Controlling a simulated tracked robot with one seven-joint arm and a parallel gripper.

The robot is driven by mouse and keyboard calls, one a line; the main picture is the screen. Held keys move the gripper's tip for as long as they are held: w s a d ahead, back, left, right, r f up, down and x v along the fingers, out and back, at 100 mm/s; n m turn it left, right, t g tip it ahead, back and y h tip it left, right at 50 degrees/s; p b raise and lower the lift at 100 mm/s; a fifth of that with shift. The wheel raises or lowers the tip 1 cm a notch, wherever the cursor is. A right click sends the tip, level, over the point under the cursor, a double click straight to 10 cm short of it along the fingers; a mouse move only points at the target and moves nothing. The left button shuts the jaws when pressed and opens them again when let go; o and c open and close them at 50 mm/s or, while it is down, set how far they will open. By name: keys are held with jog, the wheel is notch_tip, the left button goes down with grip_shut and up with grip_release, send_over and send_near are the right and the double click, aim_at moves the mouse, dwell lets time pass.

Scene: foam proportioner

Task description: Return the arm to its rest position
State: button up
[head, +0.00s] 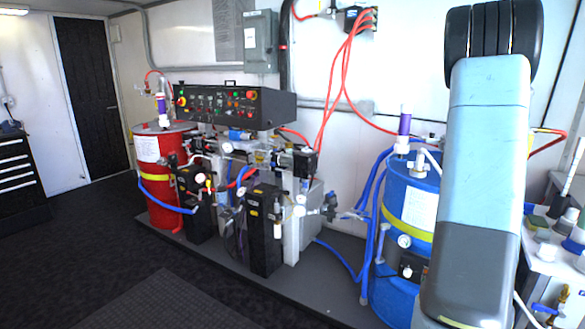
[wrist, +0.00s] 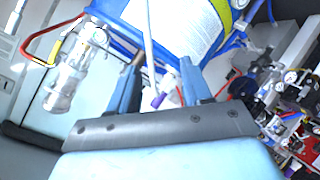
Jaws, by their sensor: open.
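My arm (head: 482,170) rises large and close at the right of the head view, light blue above and grey below, with black rounded parts at its top. It covers part of the blue drum (head: 412,205) behind it. My gripper does not show in the head view. In the wrist view, my gripper (wrist: 160,68) has its two blue fingers spread apart, with no object clearly held between them. Beyond them is a blue drum with a white label (wrist: 175,28), tilted in the picture. White and purple parts show behind and between the fingers.
A proportioner machine with a black control panel (head: 235,105) stands on a low grey platform (head: 330,290). A red drum (head: 162,170) is at its left. Red and blue hoses run near the blue drum. A cluttered bench (head: 555,255) is at right. Dark floor (head: 85,255) is open at left.

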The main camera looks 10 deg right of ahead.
jog(key=s+a+r+y, duration=0.15)
jog(key=a+r, duration=0.25)
jog(key=a, duration=0.4)
jog(key=s+a+r+m+g+y, duration=0.1)
jog(key=a+r+y, duration=0.1)
jog(key=a+r, duration=0.5)
jog(key=s+a+r+y, duration=0.1)
jog(key=a+r+y, duration=0.1)
jog(key=a, duration=0.8)
jog(key=s+a+r+g+y, duration=0.1)
jog(key=s+a+r, duration=0.1)
jog(key=s+a, duration=0.7)
jog(key=s+a+r+g+y, duration=0.2)
jog(key=s+a+r, duration=0.1)
jog(key=s+a, duration=0.7)
jog(key=shift+s+a, duration=0.3)
jog(key=shift+s, duration=0.55)
jog(key=shift+d, duration=0.1)
